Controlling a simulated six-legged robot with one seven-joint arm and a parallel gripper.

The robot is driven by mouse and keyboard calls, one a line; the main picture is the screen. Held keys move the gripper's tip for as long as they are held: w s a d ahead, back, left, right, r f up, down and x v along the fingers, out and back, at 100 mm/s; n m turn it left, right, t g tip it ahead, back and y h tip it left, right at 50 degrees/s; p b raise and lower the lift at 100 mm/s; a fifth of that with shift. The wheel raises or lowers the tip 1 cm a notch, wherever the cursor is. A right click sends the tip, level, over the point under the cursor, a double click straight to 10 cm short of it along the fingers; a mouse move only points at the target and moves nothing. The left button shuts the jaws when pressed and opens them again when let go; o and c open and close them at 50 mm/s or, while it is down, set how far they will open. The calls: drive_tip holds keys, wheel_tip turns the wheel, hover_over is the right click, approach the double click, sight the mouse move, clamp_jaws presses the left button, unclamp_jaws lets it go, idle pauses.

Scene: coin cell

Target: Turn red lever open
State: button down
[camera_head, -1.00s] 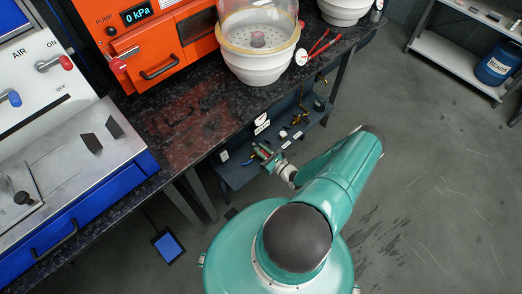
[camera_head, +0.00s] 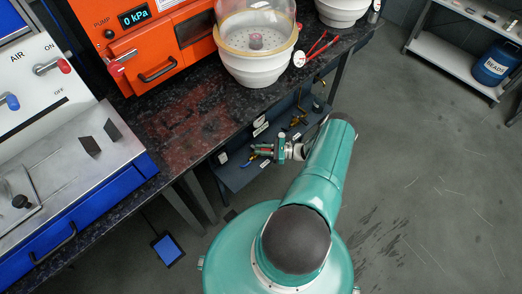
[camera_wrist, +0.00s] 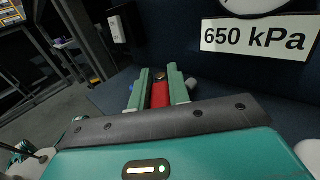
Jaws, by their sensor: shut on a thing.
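My gripper (camera_head: 262,151) is at the dark blue panel under the bench, its fingers pointing left in the head view. In the wrist view its two green fingers (camera_wrist: 160,75) are shut on a red lever (camera_wrist: 159,96), which shows between them. A round brassy part (camera_wrist: 160,75) shows just beyond the fingertips. The fingers hide the sides of the lever, and most of the valve behind it is hidden.
A label reading 650 kPa (camera_wrist: 258,36) and part of a gauge (camera_wrist: 255,6) are close at the upper right in the wrist view. Several brass fittings (camera_head: 297,121) are on the panel. The bench edge (camera_head: 215,150) overhangs nearby. Open floor (camera_head: 430,190) lies to the right.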

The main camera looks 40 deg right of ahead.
drive_tip(key=shift+n+g+y, duration=0.4)
drive_tip(key=shift+g+y, duration=0.1)
drive_tip(key=c, duration=1.3)
unclamp_jaws()
drive_tip(key=shift+d, duration=0.1)
